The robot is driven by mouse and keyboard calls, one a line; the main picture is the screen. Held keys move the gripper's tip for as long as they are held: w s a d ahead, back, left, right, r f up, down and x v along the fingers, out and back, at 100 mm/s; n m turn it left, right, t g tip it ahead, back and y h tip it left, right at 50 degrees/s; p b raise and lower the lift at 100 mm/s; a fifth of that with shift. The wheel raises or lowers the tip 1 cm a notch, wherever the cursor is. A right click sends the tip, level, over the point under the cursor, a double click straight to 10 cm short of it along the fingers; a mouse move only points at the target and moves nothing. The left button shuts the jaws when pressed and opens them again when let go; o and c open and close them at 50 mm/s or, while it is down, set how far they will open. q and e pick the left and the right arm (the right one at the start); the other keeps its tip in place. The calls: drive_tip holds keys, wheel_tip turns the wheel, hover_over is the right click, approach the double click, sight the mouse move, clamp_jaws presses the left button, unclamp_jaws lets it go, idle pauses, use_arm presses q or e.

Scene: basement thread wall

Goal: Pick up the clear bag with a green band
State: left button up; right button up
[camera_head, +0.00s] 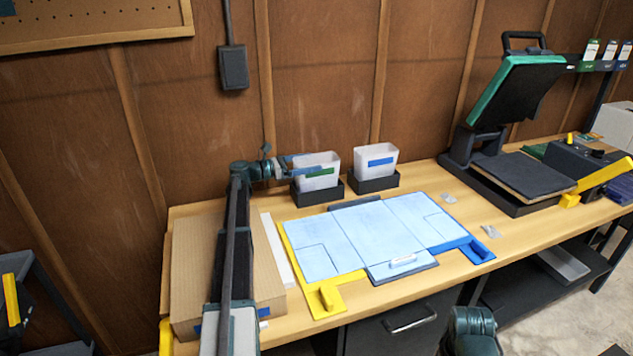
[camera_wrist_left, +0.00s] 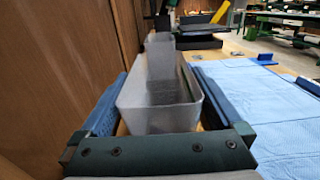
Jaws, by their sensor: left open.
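The clear bag with a green band (camera_head: 317,160) stands upright in a black holder (camera_head: 318,196) at the back of the bench. It looks like a cloudy, open-topped pouch, and its green band faces the front. My left gripper (camera_head: 303,167) reaches it from the left, open, with one finger in front of it. In the left wrist view the bag (camera_wrist_left: 160,118) lies between the two blue fingers (camera_wrist_left: 160,82), with visible gaps beside it. Its lower part is hidden there. My right gripper is not in view.
A similar bag with a blue band (camera_head: 378,153) stands in its own black holder (camera_head: 373,184) just to the right. A light-blue mat (camera_head: 365,235) with yellow and blue corners lies in front. A cardboard box (camera_head: 190,260) is under my left arm. A heat press (camera_head: 515,95) stands right.

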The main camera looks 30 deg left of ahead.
use_arm(q)
drive_tip(key=x, duration=0.2)
drive_tip(key=shift+w+d, duration=0.25)
drive_tip(key=shift+w, duration=0.05)
drive_tip(key=c, duration=1.4)
drive_tip(key=shift+o, duration=0.2)
